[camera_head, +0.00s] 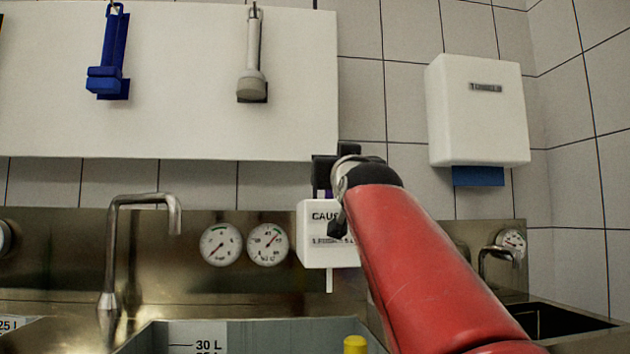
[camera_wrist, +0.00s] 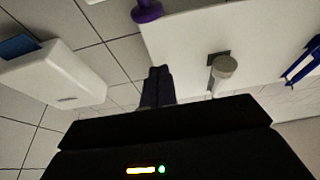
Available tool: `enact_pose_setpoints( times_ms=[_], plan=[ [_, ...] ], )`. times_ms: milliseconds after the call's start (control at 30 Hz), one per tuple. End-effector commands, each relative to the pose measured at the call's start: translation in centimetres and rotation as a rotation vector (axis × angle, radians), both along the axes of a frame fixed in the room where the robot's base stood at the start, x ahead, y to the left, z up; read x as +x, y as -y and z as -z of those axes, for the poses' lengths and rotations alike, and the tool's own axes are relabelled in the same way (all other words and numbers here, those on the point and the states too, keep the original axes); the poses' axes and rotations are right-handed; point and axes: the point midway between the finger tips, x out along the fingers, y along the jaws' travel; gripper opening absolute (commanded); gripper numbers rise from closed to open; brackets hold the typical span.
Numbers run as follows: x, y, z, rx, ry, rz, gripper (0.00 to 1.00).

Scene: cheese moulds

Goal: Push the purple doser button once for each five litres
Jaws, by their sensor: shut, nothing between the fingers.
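A white doser box (camera_head: 312,252) hangs on the steel splashback, its label starting "CAUS" and partly hidden by my arm. A spout points down from its underside. The purple button (camera_wrist: 147,11) shows at the top edge of the wrist view; in the head view only a sliver of purple shows above the box. My gripper (camera_head: 325,170) is above the box in the head view, its tips partly hidden by my wrist. In the wrist view my gripper (camera_wrist: 158,72) is shut and empty, its tips apart from the button in the picture.
A grey tub (camera_head: 270,335) with a 30 L mark stands in front, a yellow knob (camera_head: 355,344) by it. Two gauges (camera_head: 244,244) and a tap (camera_head: 145,200) are left of the box. A towel dispenser (camera_head: 477,110) is at right. Blue and grey tools hang on a white board (camera_head: 180,60).

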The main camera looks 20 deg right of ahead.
Motion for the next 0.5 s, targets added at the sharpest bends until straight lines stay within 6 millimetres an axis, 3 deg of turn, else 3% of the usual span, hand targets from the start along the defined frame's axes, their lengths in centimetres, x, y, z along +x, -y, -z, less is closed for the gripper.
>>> enact_pose_setpoints(
  times_ms=[333, 500],
  plan=[
    [0.3, 0.1, -0.2, 0.0, -0.002, -0.001, 0.0],
    [2.3, 0.6, -1.0, 0.001, -0.004, -0.001, 0.0]
  ],
)
